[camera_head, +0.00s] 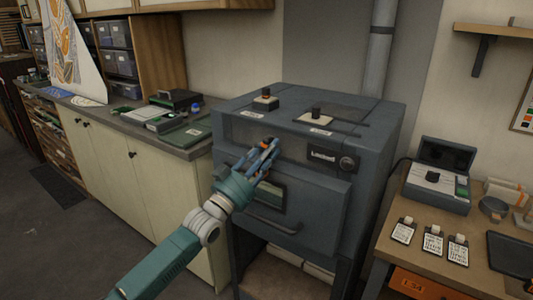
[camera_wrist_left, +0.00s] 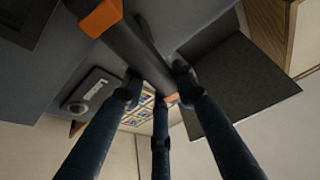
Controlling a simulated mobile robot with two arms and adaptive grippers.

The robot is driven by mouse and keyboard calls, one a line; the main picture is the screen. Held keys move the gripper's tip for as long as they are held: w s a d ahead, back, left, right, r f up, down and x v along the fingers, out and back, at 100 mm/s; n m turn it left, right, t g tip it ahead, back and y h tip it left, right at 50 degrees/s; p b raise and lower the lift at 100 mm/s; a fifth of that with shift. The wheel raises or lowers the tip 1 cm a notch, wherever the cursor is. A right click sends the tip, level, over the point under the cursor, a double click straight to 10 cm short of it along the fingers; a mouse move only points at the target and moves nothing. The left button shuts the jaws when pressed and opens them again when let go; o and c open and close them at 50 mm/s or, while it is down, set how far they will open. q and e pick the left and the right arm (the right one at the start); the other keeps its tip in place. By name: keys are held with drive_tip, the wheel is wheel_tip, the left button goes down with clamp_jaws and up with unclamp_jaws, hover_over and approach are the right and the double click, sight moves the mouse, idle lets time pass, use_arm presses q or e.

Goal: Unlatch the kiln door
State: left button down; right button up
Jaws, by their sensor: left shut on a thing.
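The kiln (camera_head: 375,150) is a blue-grey box on a stand, and its front door (camera_head: 315,200) looks closed. The door has a small window (camera_head: 271,197) and a curved handle (camera_head: 272,227) low down. My left gripper (camera_head: 265,155) is at the upper front of the kiln, shut on the latch lever, a dark bar with orange parts. In the left wrist view the latch lever (camera_wrist_left: 145,62) passes between the fingers of the gripper (camera_wrist_left: 157,85). In the head view the fingers mostly hide the lever. My right gripper is not in view.
A small dark plate with white text (camera_head: 320,155) and a round knob (camera_head: 347,162) are right of the gripper. A counter with green boards (camera_head: 186,135) stands left. A wooden table with a control box (camera_head: 435,188) and tags (camera_head: 432,240) stands right.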

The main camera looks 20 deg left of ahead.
use_arm(q)
drive_tip(key=shift+s+d+f+m+g+h+p, duration=0.1)
drive_tip(key=shift+d+f+m+g+h+p, duration=0.6)
drive_tip(key=shift+m, duration=2.55)
drive_tip(key=shift+s+d+f+m+g+h+p, duration=0.15)
drive_tip(key=shift+f+m+g+h+p, duration=0.5)
drive_tip(key=shift+m+g, duration=1.75)
drive_tip(key=shift+s+d+f+m+g+h+p, duration=0.1)
drive_tip(key=shift+d+f+m+g+h+p, duration=0.55)
drive_tip(key=shift+m, duration=3.4)
drive_tip(key=shift+a+f+t+p, duration=0.25)
drive_tip(key=shift+a+p, duration=0.1)
drive_tip(key=shift+a, duration=0.05)
drive_tip(key=c, duration=1.3)
unclamp_jaws()
drive_tip(key=shift+c, duration=0.2)
drive_tip(key=shift+r, duration=0.1)
approach(275, 167)
drive_tip(key=s+r, duration=0.3)
drive_tip(key=s, duration=0.2)
drive_tip(key=shift+s, duration=0.35)
